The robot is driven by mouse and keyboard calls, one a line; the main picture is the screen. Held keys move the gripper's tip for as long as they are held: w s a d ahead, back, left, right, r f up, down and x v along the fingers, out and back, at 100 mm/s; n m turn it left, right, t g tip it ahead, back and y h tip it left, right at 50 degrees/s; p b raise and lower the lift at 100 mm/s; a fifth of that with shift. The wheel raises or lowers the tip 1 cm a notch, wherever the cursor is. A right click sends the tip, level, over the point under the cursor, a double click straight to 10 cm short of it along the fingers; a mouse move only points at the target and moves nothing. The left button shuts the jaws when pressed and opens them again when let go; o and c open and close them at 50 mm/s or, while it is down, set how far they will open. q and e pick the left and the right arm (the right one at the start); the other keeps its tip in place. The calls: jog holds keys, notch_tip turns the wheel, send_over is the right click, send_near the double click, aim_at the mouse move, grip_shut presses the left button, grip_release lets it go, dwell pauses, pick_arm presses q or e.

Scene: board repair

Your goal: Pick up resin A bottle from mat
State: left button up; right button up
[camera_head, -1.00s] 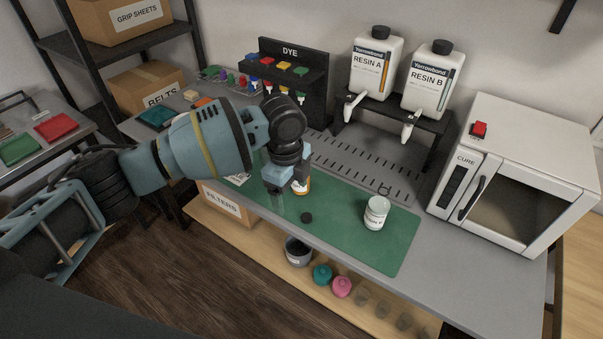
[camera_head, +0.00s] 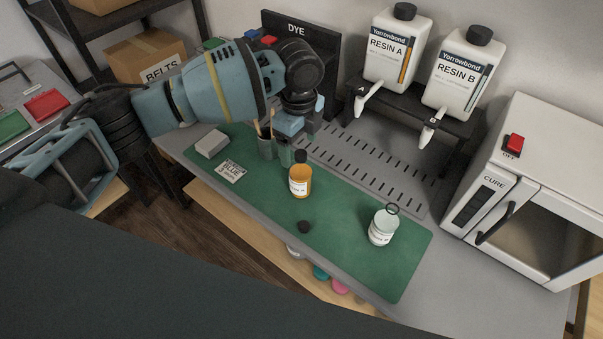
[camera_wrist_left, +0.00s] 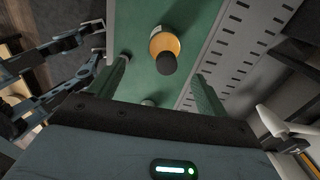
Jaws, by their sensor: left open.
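A small orange bottle (camera_head: 300,181) with a black cap and white label stands upright on the green mat (camera_head: 345,238). Its label is too small to read surely. My left gripper (camera_head: 286,158) is open and empty, pointing down just behind and left of this bottle. In the left wrist view the orange bottle (camera_wrist_left: 164,48) shows ahead of the two spread fingers, apart from them. A large white bottle marked RESIN A (camera_head: 394,50) stands on the black rack, away from the mat. My right gripper does not show.
A white jar (camera_head: 382,227) and a dark cap (camera_head: 304,227) are on the mat. The RESIN B bottle (camera_head: 463,75) and CURE oven (camera_head: 530,180) stand right.

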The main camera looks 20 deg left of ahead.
aim_at(301, 154)
pick_arm(q)
notch_tip(301, 154, down, 2)
jog(key=shift+w+f, duration=0.1)
jog(key=shift+w, duration=0.05)
jog(key=shift+f, duration=0.1)
jog(key=f, duration=0.5)
jog(key=shift+w, duration=0.3)
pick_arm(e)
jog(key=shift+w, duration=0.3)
pick_arm(q)
jog(key=c, duration=1.5)
jog(key=shift+r, duration=0.1)
